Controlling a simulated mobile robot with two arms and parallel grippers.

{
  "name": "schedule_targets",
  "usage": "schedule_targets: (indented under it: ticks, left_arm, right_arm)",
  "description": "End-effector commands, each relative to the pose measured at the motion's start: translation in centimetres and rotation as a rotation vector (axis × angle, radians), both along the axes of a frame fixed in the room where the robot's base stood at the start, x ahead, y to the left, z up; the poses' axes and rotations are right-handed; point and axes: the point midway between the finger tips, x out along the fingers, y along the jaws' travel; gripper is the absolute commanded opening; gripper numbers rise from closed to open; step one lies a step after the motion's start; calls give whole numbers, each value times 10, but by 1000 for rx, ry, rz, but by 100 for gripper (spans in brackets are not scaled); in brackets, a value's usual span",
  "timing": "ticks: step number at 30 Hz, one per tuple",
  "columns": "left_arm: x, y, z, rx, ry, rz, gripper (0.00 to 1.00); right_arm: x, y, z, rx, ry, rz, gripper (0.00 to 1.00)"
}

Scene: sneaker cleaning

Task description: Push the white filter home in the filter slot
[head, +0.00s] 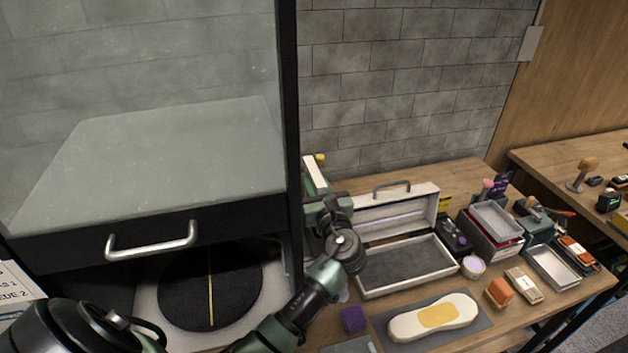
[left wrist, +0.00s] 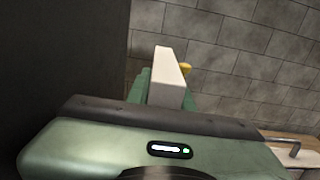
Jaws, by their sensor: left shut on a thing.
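The white filter (head: 314,173) is a pale upright slab beside the dark right-hand post of the glass-fronted cabinet. In the left wrist view the white filter (left wrist: 167,75) stands up between green finger parts. My left gripper (head: 323,200) is shut on it; its green body fills the bottom of the left wrist view. A small yellow piece (left wrist: 186,69) shows just behind the filter. I cannot make out the filter slot; the post and my gripper may hide it. My right gripper is not in view.
The cabinet's dark post (head: 289,130) stands close on the left. An open grey case (head: 447,277) lies right of my wrist. A purple block (head: 353,319), a mat with a white sole-shaped piece (head: 405,325) and several small items crowd the bench. A brick wall (head: 400,80) is behind.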

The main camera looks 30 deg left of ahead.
Motion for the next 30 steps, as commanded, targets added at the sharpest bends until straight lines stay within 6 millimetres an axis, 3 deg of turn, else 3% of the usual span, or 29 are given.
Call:
schedule_targets:
  ticks: [30]
  left_arm:
    - [0, 0, 0, 1, -1, 0, 0]
  right_arm:
    - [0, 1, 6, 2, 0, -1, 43]
